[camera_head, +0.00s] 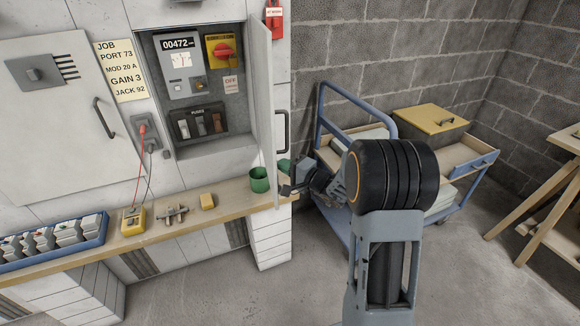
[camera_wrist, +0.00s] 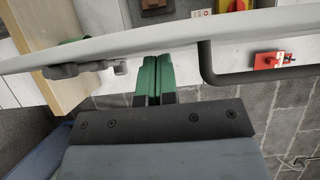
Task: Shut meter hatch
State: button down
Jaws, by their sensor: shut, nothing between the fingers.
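The meter hatch (camera_head: 262,120) stands open at the right side of the meter recess (camera_head: 190,90), seen nearly edge-on. Its dark bar handle (camera_head: 282,132) is on the outer face. In the wrist view the hatch (camera_wrist: 110,50) crosses the picture as a pale band, with the handle (camera_wrist: 206,65) to the right of my fingers and a dark latch-like fitting (camera_wrist: 85,69) to the left. My gripper (camera_head: 284,164) is shut and empty, close to the hatch's outer side, below the handle. Its green fingers also show in the wrist view (camera_wrist: 155,65); I cannot tell whether they touch the hatch.
A green cup (camera_head: 259,180) stands on the wooden ledge (camera_head: 190,221), left of the hatch. A yellow meter (camera_head: 133,221) with leads and a blue bin (camera_head: 50,244) are further left. A blue cart (camera_head: 335,190) stands behind my arm. A red box (camera_head: 274,20) hangs above right.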

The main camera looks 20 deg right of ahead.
jog(key=w+a+b, duration=0.1)
jog(key=a+b, duration=0.3)
jog(key=a, duration=0.3)
jog(key=shift+a+b, duration=0.3)
jog(key=shift+a, duration=0.05)
jog(key=shift+w, duration=0.1)
jog(key=w+a+b, duration=0.2)
jog(key=a+b, duration=0.3)
jog(key=a, duration=0.2)
jog(key=shift+w, duration=0.35)
